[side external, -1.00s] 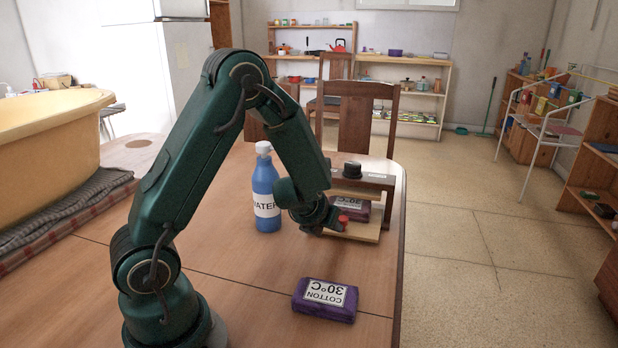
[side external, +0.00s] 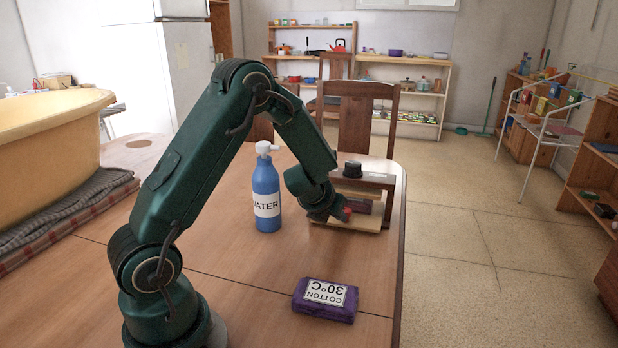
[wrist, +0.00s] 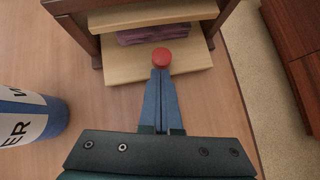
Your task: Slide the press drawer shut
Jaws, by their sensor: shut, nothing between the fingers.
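The wooden press (side external: 377,180) stands near the table's right edge, with a dark knob (side external: 352,169) on top. Its pale drawer (side external: 368,225) is partly out toward my arm; it also shows in the wrist view (wrist: 118,72). A purple folded cloth (wrist: 150,34) lies in the drawer, partly under the press. A red knob (wrist: 162,57) is at the drawer's front, also visible in the side view (side external: 347,211). My gripper (wrist: 160,72) is shut and empty, fingertips right at the red knob; I cannot tell whether they touch.
A blue water bottle (side external: 266,196) stands on the table left of my gripper. A purple cloth labelled cotton 30°C (side external: 325,299) lies nearer the front. A wooden chair (side external: 355,130) stands behind the table. The table between bottle and front cloth is clear.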

